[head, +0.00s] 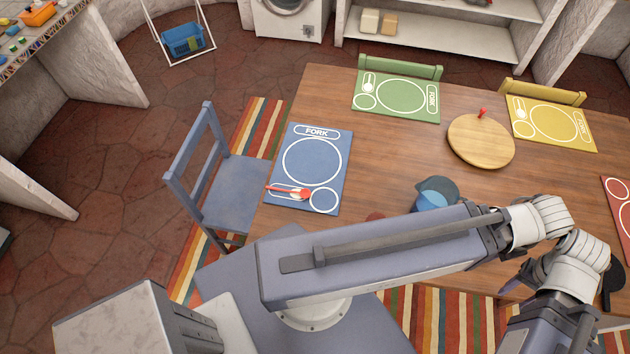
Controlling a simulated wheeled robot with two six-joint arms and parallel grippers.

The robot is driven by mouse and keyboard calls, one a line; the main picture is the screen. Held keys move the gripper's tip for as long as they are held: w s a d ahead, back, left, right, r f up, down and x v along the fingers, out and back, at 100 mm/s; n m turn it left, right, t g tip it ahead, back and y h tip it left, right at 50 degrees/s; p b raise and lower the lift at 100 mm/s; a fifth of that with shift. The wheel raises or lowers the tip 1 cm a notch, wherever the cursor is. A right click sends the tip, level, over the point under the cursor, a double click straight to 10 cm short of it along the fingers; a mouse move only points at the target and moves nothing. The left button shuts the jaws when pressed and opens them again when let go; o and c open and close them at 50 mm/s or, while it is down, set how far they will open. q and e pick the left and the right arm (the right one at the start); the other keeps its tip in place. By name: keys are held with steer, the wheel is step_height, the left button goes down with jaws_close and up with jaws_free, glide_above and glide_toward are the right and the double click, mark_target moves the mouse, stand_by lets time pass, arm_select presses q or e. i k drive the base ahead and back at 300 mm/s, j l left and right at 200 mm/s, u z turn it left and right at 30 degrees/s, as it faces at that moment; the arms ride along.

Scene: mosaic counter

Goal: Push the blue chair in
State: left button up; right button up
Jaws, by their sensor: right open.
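The blue chair (237,194) stands at the left side of the wooden table (310,95). My right gripper (545,300) is at the lower right, near the table's front edge, far from the chair. It is open, partly hidden by my own arm. My left gripper is not in view.
A blue placemat (312,160) with a red utensil (290,192) lies before the chair. Green (375,97) and yellow (530,118) placemats and a round board (480,148) are on the table. A striped rug (258,125) lies below. Floor left of the chair is clear.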

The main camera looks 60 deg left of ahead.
mark_target(230, 205)
steer(key=u, duration=2.6)
steer(key=k+j, duration=0.55)
steer(key=i+j+z, duration=0.1)
steer(key=j, duration=0.2)
steer(key=i+j+z, duration=0.25)
steer(key=i+j, duration=0.15)
steer(key=j, duration=0.2)
steer(key=i+j+z, duration=0.15)
steer(key=j, duration=0.15)
steer(key=z, duration=0.5)
steer(key=j+z, duration=0.4)
steer(key=k+j+z, duration=0.1)
steer(key=j+z, duration=0.35)
steer(key=j, duration=0.15)
